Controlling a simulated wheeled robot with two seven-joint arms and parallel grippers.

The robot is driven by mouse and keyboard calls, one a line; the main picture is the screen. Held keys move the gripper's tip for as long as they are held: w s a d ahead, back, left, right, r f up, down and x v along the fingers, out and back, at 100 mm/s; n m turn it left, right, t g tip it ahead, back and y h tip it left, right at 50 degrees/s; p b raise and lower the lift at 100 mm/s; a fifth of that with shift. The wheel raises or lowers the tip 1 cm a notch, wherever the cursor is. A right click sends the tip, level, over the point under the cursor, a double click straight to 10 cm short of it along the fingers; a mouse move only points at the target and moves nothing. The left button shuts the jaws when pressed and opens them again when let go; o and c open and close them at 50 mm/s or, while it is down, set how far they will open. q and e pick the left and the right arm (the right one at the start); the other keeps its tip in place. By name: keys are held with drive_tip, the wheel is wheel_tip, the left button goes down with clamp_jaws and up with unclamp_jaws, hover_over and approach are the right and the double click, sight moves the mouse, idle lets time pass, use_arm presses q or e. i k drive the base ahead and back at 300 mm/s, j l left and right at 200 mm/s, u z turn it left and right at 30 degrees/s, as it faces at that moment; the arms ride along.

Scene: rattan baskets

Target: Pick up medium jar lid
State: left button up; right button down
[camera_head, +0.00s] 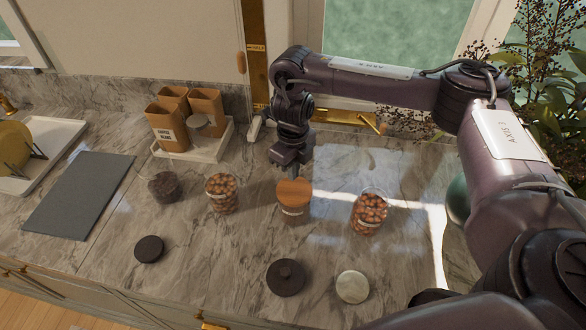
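Several lids are in view. A wooden lid (294,193) sits on a jar (293,214) in the middle of the counter. A small dark lid (149,249) lies at the front left, a larger dark lid with a knob (286,277) at the front middle, and a pale lid (353,287) right of it. I cannot tell which is the medium one. My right gripper (294,174) points down just above and behind the wooden lid; its fingers are small and dark, and contact is unclear. My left gripper is not in view.
Open jars of nuts stand left (222,194) and right (369,212) of the lidded jar, with a dark-filled jar (164,187) further left. Behind are a tray (211,150) with brown boxes (207,107) and a plant (550,90). A grey mat (80,195) lies left.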

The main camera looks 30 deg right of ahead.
sight(148, 250)
drive_tip(key=k, duration=1.5)
